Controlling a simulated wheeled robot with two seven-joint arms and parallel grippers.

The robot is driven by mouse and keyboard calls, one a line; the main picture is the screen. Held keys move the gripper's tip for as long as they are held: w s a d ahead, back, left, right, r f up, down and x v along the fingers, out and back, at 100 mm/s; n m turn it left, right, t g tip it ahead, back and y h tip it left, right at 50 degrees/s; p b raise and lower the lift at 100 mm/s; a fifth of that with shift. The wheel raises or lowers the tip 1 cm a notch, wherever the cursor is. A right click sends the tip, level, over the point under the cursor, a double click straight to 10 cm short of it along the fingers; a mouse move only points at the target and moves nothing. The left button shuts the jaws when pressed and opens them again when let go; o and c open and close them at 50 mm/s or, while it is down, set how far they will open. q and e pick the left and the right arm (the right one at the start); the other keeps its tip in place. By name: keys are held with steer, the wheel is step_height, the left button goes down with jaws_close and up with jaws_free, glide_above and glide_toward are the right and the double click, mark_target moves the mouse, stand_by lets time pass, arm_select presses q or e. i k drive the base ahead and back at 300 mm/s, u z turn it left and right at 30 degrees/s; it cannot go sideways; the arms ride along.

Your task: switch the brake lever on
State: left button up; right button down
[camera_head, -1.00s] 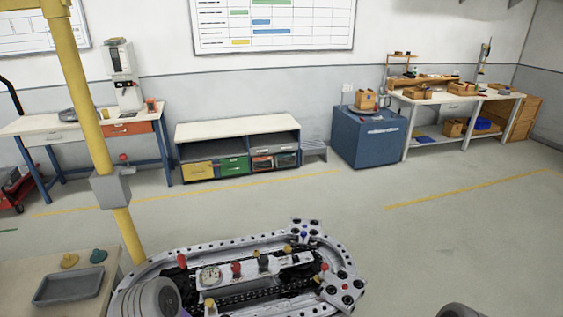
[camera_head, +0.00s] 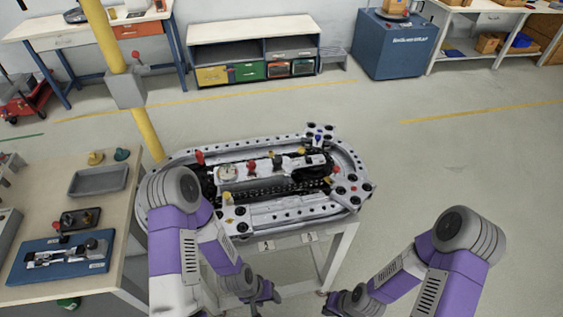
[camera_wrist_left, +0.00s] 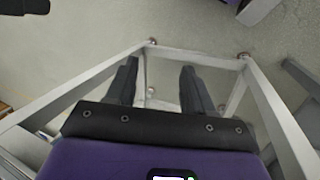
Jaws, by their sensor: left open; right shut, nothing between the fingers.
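The ring track (camera_head: 262,213), a grey oval on a white-legged stand, is in the middle of the head view. It carries several small levers, including a red-knobbed lever (camera_head: 252,167) and another red-tipped one (camera_head: 199,157) at its left; I cannot tell which is the brake lever. My left gripper (camera_head: 266,293) is low in front of the track, below its top and apart from the levers. In the left wrist view its fingers (camera_wrist_left: 157,82) are open and empty above the stand's frame. My right gripper (camera_head: 334,302) is shut and empty, low at the bottom of the view.
A wooden table (camera_head: 108,209) at the left holds a grey tray (camera_head: 98,181) and a blue board (camera_head: 35,266) with a metal device. A yellow post (camera_head: 148,134) stands behind the track's left end. Open floor (camera_head: 450,170) lies to the right.

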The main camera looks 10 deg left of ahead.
mark_target(301, 150)
steer(key=k, duration=1.35)
steer(key=u, duration=0.35)
steer(key=i, duration=0.7)
steer(key=z, duration=0.2)
